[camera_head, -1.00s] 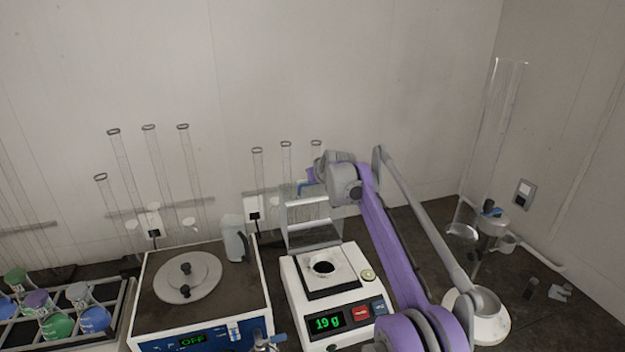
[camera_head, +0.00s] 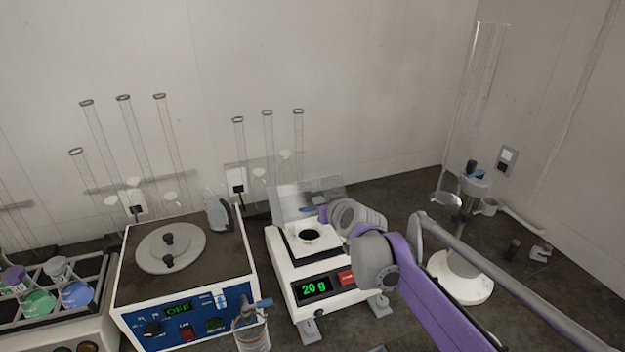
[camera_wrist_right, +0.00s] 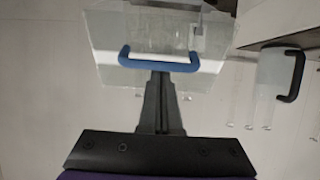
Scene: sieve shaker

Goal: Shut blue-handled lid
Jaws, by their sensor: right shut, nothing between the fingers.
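The clear lid (camera_head: 290,197) with a blue handle (camera_head: 310,209) stands raised and tilted over the white balance (camera_head: 283,262). The weighing opening below it still shows. My right gripper (camera_head: 326,210) is at the lid's handle side; its fingertips are partly hidden in the head view. In the right wrist view the shut fingers (camera_wrist_right: 160,78) end at the middle of the blue handle (camera_wrist_right: 158,64), with the clear lid (camera_wrist_right: 150,30) beyond. They are not around the handle; I cannot tell if they touch it. My left gripper is out of view.
A control box with a round plate (camera_head: 170,248) stands left of the balance. A bottle (camera_head: 252,335) is in front between them. A flask rack (camera_head: 60,320) is far left. A tall clear cylinder on a white base (camera_head: 460,285) stands right. Glass tubes stand behind.

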